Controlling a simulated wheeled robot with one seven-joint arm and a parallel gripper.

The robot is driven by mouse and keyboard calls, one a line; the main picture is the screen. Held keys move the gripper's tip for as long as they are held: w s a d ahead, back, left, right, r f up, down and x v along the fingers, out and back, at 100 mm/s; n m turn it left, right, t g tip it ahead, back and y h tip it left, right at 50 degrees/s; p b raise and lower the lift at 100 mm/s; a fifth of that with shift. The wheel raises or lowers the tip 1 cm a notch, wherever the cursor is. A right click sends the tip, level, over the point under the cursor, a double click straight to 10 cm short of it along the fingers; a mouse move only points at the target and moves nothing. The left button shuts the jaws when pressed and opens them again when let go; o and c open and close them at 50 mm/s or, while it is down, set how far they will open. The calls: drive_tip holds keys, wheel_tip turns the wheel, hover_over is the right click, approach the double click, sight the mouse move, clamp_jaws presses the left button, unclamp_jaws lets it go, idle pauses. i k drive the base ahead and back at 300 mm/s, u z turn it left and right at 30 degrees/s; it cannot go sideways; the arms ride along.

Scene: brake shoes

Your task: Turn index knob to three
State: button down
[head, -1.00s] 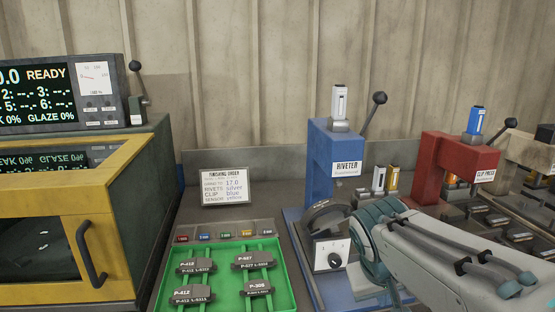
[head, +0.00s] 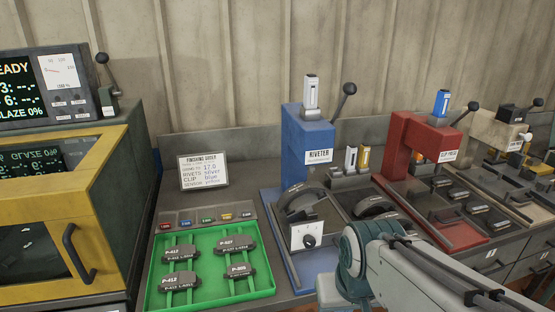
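The index knob (head: 309,241) is a small black knob on a white plate (head: 318,232) at the front of the blue riveter (head: 309,140). Its pointer setting is too small to read. A dark curved brake shoe (head: 300,200) sits on the riveter base just behind the plate. My arm (head: 400,265) comes in from the lower right, and its grey-green wrist joint is right of the knob plate, apart from it in the picture. My gripper's fingers are not visible.
A green tray (head: 210,291) with several brake shoes lies left of the riveter. A finishing order card (head: 203,171) stands behind it. The yellow-framed oven (head: 95,190) is at far left. A red clip press (head: 430,140) stands at right, with cartridges (head: 357,159) between the presses.

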sight(309, 241)
drive_tip(key=u, duration=0.55)
drive_tip(key=k, duration=1.25)
drive_tip(key=u, duration=0.1)
drive_tip(key=i, duration=0.4)
drive_tip(key=z, duration=0.8)
drive_tip(key=i, duration=0.5)
drive_tip(key=z, duration=0.1)
